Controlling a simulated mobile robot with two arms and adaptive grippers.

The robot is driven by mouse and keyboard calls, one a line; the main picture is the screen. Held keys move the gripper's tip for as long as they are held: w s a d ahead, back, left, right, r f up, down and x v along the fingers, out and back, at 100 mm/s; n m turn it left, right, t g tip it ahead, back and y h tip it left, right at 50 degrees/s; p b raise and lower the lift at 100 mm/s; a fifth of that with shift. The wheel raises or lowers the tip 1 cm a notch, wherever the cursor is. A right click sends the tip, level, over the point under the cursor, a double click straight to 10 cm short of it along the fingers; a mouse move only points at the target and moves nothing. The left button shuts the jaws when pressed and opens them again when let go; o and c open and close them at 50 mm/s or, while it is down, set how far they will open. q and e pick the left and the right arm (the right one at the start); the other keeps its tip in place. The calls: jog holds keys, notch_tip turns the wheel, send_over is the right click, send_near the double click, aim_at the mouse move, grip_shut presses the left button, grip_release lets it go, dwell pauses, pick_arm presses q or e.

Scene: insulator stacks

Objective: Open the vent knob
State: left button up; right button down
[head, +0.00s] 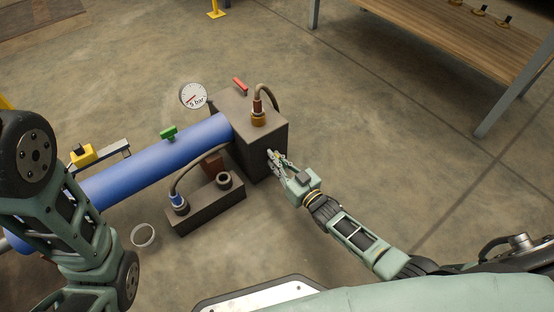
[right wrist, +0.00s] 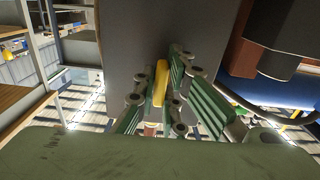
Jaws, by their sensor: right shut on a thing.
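The vent knob shows as a yellow bar (right wrist: 160,84) against the dark face of a grey box (right wrist: 125,50) in the right wrist view. My right gripper (right wrist: 165,95) is shut on it, with a green-padded finger on each side. In the head view my right gripper (head: 274,156) reaches the front right side of the same box (head: 266,140), and only a small bit of yellow shows between its fingers. The knob's base is mostly hidden by the fingers. My left arm stands at the left edge of the head view, and its gripper is out of sight.
A blue pipe (head: 150,162) runs left from the box, with a green handle (head: 168,133) on top. A pressure gauge (head: 193,96) and a red handle (head: 240,85) are behind. A dark block (head: 208,208) with a hose stands in front.

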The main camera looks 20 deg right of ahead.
jog(key=shift+a+f, duration=0.1)
jog(key=c, duration=1.8)
grip_release()
jog(key=shift+c, duration=0.2)
jog(key=shift+s, duration=0.1)
jog(key=v, duration=1.2)
